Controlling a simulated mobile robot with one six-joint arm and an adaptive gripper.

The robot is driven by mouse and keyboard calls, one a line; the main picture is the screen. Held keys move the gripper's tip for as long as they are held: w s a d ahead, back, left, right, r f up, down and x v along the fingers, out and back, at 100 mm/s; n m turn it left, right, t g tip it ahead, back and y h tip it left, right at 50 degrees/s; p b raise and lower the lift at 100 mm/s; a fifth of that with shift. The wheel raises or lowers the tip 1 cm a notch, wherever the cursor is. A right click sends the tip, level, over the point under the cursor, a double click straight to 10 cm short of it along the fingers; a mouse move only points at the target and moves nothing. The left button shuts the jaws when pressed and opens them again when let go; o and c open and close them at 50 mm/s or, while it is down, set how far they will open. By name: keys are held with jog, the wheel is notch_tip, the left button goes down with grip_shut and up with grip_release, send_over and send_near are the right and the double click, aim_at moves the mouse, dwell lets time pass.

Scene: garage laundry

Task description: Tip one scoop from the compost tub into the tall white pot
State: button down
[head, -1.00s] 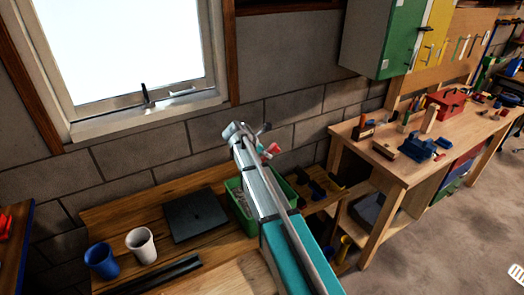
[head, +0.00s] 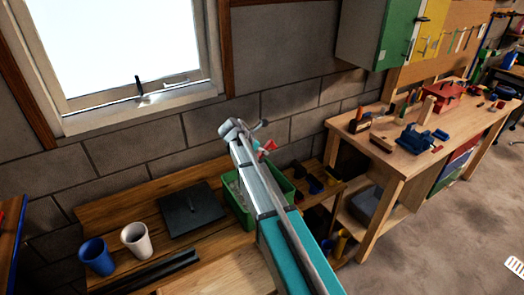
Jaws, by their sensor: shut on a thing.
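The tall white pot (head: 136,241) stands upright on the low wooden bench, right of a blue pot (head: 97,258). The green tub (head: 238,216) is on the bench's right part, partly hidden by my arm. Some greyish contents show at its left side, too small to make out. My gripper (head: 262,136) is at the far end of my arm, over the tub's back side in the picture, and mostly hidden. A small red piece (head: 268,147) shows beside it, probably part of the held scoop. The scoop's bowl and any load are hidden.
A dark square plate (head: 192,210) lies between the white pot and the tub. Dark bars (head: 160,273) lie in front of the pots. A small wooden shelf (head: 318,195) with dark and yellow items is right of the tub. A workbench (head: 400,165) with tools stands farther right.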

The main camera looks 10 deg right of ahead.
notch_tip(320, 180, down, 14)
jog(key=b, duration=1.3)
jog(key=shift+b, duration=0.35)
jog(key=shift+f, duration=0.1)
dwell(0.7)
notch_tip(320, 180, up, 14)
jog(key=p, duration=1.4)
dwell(0.3)
dwell(0.4)
jog(key=shift+f+b, duration=1)
jog(key=shift+d, duration=0.1)
